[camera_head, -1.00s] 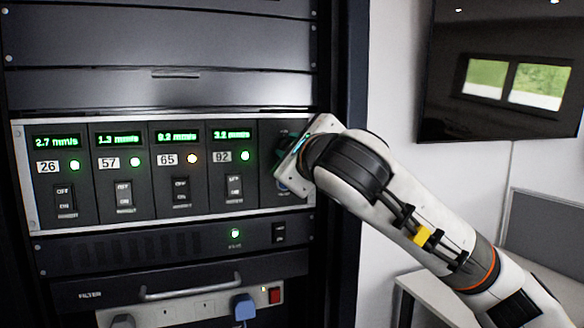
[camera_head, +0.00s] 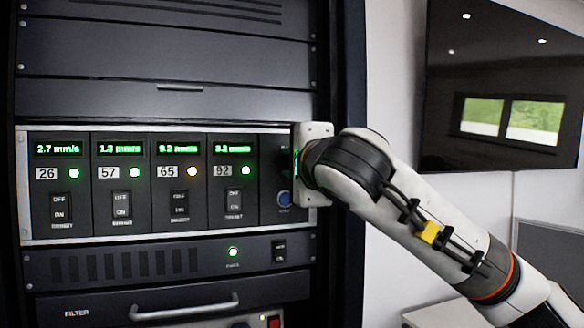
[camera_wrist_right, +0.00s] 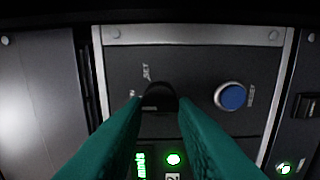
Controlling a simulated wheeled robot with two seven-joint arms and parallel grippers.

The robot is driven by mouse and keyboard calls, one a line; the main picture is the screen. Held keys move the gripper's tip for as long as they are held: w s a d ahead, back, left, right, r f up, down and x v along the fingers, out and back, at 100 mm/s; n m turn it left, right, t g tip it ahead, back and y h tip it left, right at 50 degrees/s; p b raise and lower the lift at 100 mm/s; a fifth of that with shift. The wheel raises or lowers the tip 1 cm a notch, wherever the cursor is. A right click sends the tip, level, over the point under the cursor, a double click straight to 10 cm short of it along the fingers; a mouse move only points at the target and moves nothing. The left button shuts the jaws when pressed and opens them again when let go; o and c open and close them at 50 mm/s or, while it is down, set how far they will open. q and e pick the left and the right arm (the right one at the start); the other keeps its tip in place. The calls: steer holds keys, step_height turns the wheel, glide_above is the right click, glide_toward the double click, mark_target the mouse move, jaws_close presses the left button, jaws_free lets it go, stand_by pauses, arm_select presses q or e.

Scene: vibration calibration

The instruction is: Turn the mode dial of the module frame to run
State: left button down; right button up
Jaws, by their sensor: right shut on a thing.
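The module frame (camera_head: 24,185) is a wide silver-edged unit in the rack. Its mode dial (camera_wrist_right: 160,97) is a black knob on the dark right-end panel, seen in the right wrist view. My right gripper (camera_wrist_right: 159,103) is shut on the dial, with a green finger on each side of it. In the head view my right wrist hides the dial, and the right gripper (camera_head: 288,168) is at the panel. A label by the dial is partly readable; I cannot tell which mode the dial points to. My left gripper is not in view.
A blue reset button (camera_wrist_right: 231,96) sits beside the dial; it also shows below my gripper in the head view (camera_head: 284,198). A filter handle (camera_head: 185,308) sticks out below.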

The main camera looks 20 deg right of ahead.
steer(key=shift+f, duration=0.1)
stand_by(0.4)
steer(key=o, duration=1)
steer(key=s+b, duration=0.3)
steer(key=s, duration=0.9)
steer(key=shift+d, duration=0.15)
